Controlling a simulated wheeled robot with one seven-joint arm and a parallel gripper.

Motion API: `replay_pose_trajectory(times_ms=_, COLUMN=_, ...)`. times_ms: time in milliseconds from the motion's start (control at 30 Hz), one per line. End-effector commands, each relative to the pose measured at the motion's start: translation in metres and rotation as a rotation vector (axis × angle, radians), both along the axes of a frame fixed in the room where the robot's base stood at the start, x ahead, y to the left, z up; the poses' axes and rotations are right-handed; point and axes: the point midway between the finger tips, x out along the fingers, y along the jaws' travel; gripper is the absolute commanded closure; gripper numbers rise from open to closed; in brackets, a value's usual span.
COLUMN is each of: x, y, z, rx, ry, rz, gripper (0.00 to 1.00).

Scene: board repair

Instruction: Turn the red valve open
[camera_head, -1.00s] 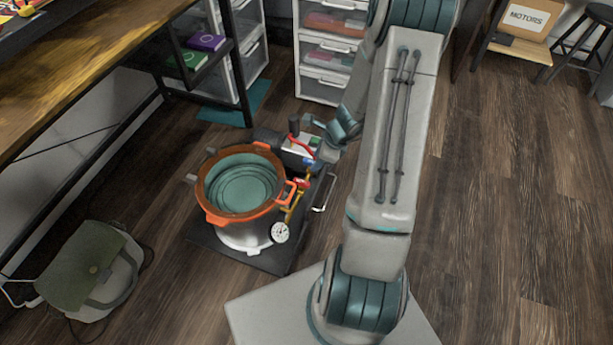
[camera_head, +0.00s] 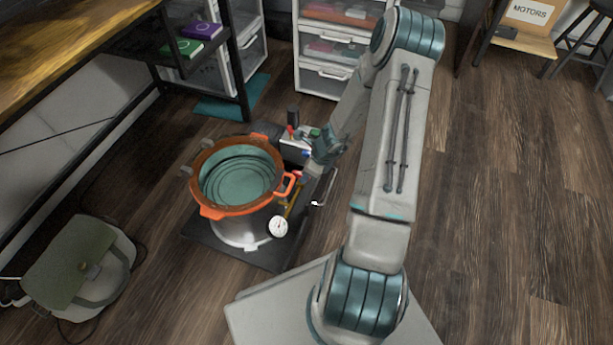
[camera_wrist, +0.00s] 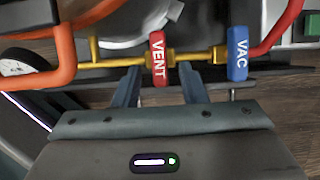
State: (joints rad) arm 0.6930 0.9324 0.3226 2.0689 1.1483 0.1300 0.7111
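The red valve handle (camera_wrist: 158,58), lettered VENT, sits upright in the picture across a brass pipe in the wrist view. My gripper (camera_wrist: 162,76) is open, one finger on each side of the handle's lower end, with gaps between the fingers and it. A blue valve handle (camera_wrist: 238,55), lettered VAC, is to the right on the same pipe. In the head view my gripper (camera_head: 309,172) is at the right of the pot, by the valve pipe; my arm partly hides the valves there.
The pot (camera_head: 240,232) with an orange rim and handles stands on a dark base plate (camera_head: 205,238). A dial gauge (camera_head: 278,226) is on its front right. A pump (camera_head: 291,148) stands behind. A green bag (camera_head: 80,270) lies at the left.

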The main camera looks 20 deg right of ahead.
Motion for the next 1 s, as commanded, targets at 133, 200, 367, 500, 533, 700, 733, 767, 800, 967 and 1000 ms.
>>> replay_pose_trajectory(times_ms=133, x=0.0021, y=0.0025, z=-0.0080, rx=0.000, ry=0.000, rz=0.000, gripper=0.62)
replay_pose_trajectory(times_ms=200, x=0.0025, y=0.0028, z=-0.0082, rx=0.000, ry=0.000, rz=0.001, gripper=0.62)
replay_pose_trajectory(times_ms=367, x=0.0025, y=0.0027, z=-0.0077, rx=0.000, ry=0.000, rz=0.001, gripper=0.62)
replay_pose_trajectory(times_ms=500, x=0.0024, y=0.0027, z=-0.0077, rx=0.000, ry=0.000, rz=0.001, gripper=0.90)
replay_pose_trajectory(times_ms=533, x=0.0024, y=0.0027, z=-0.0077, rx=0.000, ry=0.000, rz=0.001, gripper=0.98)
replay_pose_trajectory(times_ms=700, x=0.0024, y=0.0026, z=-0.0075, rx=-0.001, ry=-0.001, rz=0.002, gripper=1.00)
replay_pose_trajectory(times_ms=733, x=0.0024, y=0.0027, z=-0.0074, rx=0.000, ry=0.000, rz=0.003, gripper=1.00)
replay_pose_trajectory(times_ms=767, x=0.0024, y=0.0025, z=-0.0072, rx=0.000, ry=0.000, rz=0.005, gripper=1.00)
replay_pose_trajectory(times_ms=800, x=0.0026, y=0.0025, z=-0.0068, rx=0.000, ry=0.000, rz=0.009, gripper=1.00)
replay_pose_trajectory(times_ms=967, x=0.0036, y=0.0021, z=-0.0047, rx=0.000, ry=0.000, rz=0.052, gripper=1.00)
replay_pose_trajectory(times_ms=1000, x=0.0035, y=0.0019, z=-0.0043, rx=0.000, ry=0.001, rz=0.069, gripper=1.00)
